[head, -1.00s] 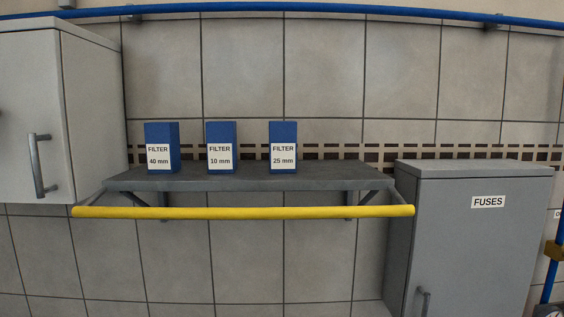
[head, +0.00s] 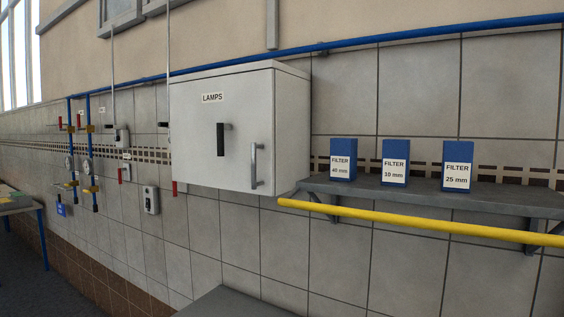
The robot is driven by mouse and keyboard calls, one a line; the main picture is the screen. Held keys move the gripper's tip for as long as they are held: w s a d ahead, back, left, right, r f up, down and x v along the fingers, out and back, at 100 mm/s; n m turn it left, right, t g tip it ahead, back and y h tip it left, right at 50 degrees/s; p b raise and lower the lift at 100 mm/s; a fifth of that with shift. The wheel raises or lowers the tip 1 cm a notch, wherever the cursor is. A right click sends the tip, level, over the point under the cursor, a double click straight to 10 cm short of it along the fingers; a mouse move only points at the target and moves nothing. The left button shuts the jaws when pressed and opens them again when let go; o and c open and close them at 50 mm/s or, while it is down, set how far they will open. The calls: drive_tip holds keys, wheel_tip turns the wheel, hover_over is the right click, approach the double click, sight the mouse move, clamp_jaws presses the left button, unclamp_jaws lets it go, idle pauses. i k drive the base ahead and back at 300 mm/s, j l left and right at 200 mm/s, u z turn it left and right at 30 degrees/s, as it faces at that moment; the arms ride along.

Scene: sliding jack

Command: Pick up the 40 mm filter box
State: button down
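The 40 mm filter box (head: 343,149) is a blue upright box with a white label reading "FILTER 40 mm". It stands at the left end of a grey wall shelf (head: 500,197), at the right of the head view. The 10 mm filter box (head: 395,152) stands to its right, apart from it. The 25 mm filter box (head: 458,155) stands further right on the same shelf. My gripper is not in view.
A yellow rail (head: 410,219) runs along the front of the shelf, below its top. A white cabinet labelled LAMPS (head: 235,150) hangs just left of the shelf. A grey surface (head: 240,303) shows at the bottom. Blue pipes with valves (head: 78,150) are at the far left.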

sight(343, 150)
drive_tip(key=i+j+z, duration=0.15)
drive_tip(key=i+j, duration=0.85)
